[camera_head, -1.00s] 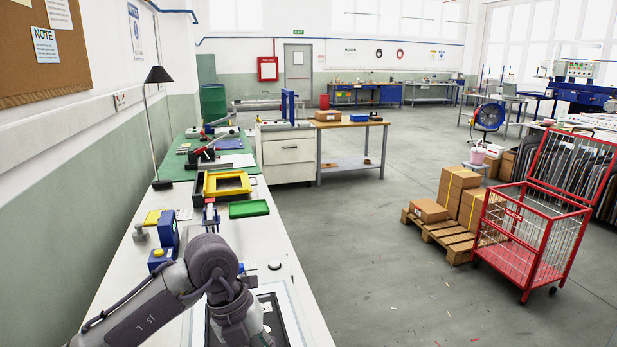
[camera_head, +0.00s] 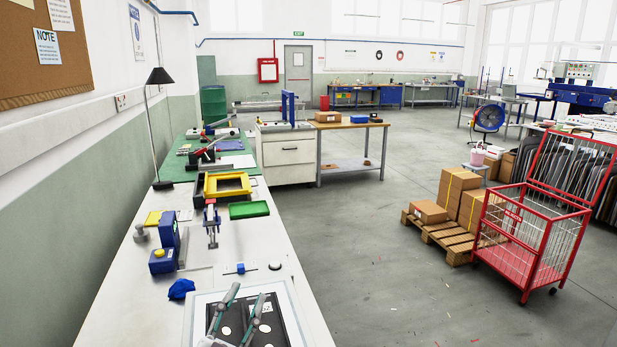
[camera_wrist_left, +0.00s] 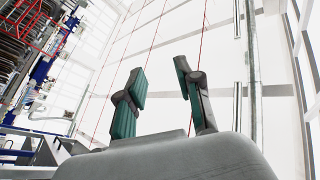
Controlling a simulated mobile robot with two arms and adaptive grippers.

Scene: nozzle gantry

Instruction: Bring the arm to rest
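My left gripper (camera_head: 249,290) shows at the bottom of the head view, with its two green-padded fingers pointing up over the near end of the long white workbench (camera_head: 125,309). The fingers are spread apart with nothing between them. In the left wrist view, the open fingers (camera_wrist_left: 160,70) stand empty against a bright ceiling and windows. Behind the fingers in the head view lies a dark plate (camera_head: 272,330) with pale round spots, on a light base. The gripper partly covers it. I cannot tell how high the gripper is above it. My right gripper is not in view.
A red cage cart (camera_head: 512,267) stands right; open floor lies between.

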